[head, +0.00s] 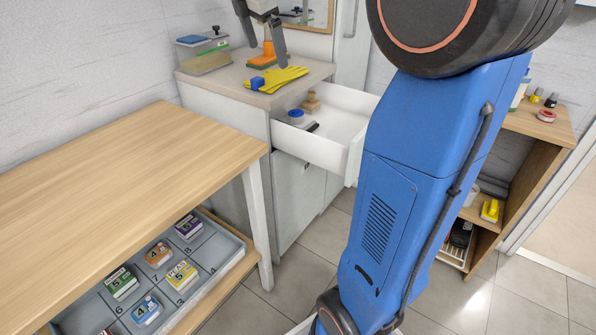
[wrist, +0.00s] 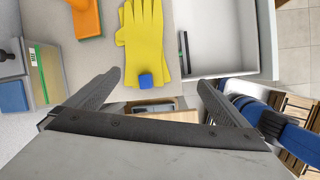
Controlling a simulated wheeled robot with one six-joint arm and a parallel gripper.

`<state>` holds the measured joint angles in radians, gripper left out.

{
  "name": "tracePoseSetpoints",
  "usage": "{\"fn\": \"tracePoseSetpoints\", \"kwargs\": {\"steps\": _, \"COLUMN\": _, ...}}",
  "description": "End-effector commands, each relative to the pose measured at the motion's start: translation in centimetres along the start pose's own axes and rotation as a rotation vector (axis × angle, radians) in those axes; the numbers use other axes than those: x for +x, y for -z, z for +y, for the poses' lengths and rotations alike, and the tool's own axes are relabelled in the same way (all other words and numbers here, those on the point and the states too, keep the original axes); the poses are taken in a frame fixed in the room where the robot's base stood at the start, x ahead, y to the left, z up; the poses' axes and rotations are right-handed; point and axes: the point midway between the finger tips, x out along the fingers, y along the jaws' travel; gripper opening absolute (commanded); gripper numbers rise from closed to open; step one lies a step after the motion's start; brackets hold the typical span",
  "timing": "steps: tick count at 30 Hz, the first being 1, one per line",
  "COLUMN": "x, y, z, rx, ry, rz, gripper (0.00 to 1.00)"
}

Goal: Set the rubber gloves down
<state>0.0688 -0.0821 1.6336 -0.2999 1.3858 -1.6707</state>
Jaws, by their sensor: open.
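The yellow rubber gloves (head: 276,79) lie flat on the light counter top, near its front edge above the open drawer. A small blue block or band (head: 256,83) is at their cuff end. In the wrist view the gloves (wrist: 141,37) lie ahead of my gripper, with the blue piece (wrist: 146,81) at the near end. My gripper (head: 265,47) is above the counter behind the gloves, with its fingers spread and apart from them. In the wrist view the open fingers (wrist: 160,84) have nothing between them.
An orange object (head: 267,55) stands behind the gloves, and a clear container (head: 206,60) is at the counter's left. The open white drawer (head: 335,133) juts out below the counter. A wooden table (head: 120,165) stands at front left, a wooden shelf (head: 540,128) at right.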

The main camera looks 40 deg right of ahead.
Motion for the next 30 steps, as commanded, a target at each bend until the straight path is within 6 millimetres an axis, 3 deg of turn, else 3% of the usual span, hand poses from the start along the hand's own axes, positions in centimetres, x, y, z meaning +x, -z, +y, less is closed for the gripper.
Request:
{"fn": "tracePoseSetpoints", "kwargs": {"steps": 1, "x": -0.1, "y": 0.9, "z": -2.0, "rx": 0.072, "ry": -0.014, "rz": 0.014, "gripper": 1.0}}
{"fn": "tracePoseSetpoints", "kwargs": {"steps": 11, "x": 2.1, "y": 7.1, "z": -13.3, "rx": 0.621, "ry": -0.063, "rz": 0.142, "gripper": 1.0}}
{"fn": "tracePoseSetpoints", "kwargs": {"steps": 21, "x": 7.1, "y": 13.6, "z": -25.0, "rx": 1.201, "ry": -0.035, "rz": 0.3, "gripper": 1.0}}
{"fn": "tracePoseSetpoints", "kwargs": {"steps": 27, "x": 10.6, "y": 16.8, "z": -30.6, "rx": 1.498, "ry": 0.013, "rz": 0.38, "gripper": 1.0}}
{"fn": "tracePoseSetpoints", "kwargs": {"steps": 30, "x": 11.8, "y": 17.8, "z": -32.2, "rx": 1.594, "ry": 0.033, "rz": 0.406, "gripper": 1.0}}
